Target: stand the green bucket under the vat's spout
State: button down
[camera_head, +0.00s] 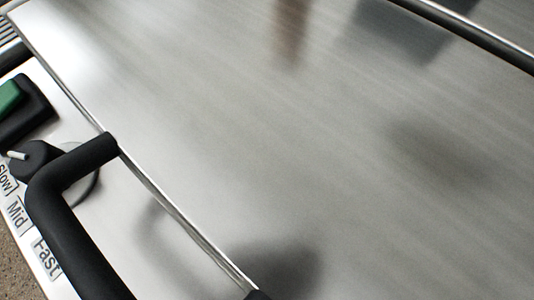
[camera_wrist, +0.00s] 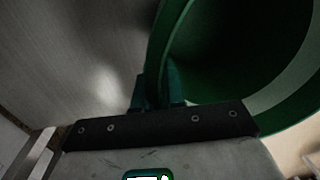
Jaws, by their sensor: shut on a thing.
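The green bucket (camera_wrist: 175,45) fills the upper right of the wrist view, with its round opening and dark inside partly facing the camera. A paler band shows along its right side. My gripper (camera_wrist: 158,92) is at the bucket's near left edge. Its two short dark fingers are shut on the bucket's wall, one on each side. The bucket's base is out of view. The vat and its spout show in neither view. The bucket and my gripper do not show in the head view.
The head view shows a broad, bare brushed-metal surface (camera_head: 330,130) with blurred reflections. Along its left edge runs a white panel (camera_head: 130,230) with a black bar handle (camera_head: 65,215), a knob (camera_head: 40,160), a green switch (camera_head: 10,97) and speed labels.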

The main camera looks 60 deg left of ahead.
jog(key=shift+f, duration=0.1)
jog(key=c, duration=1.2)
grip_release()
jog(key=r+p, duration=0.1)
jog(key=r, duration=0.1)
jog(key=r+p, duration=0.1)
jog(key=r, duration=0.2)
jog(key=r+p, duration=0.2)
jog(key=shift+w+a+r, duration=0.1)
jog(key=shift+w+r, duration=0.25)
jog(key=shift+r, duration=0.05)
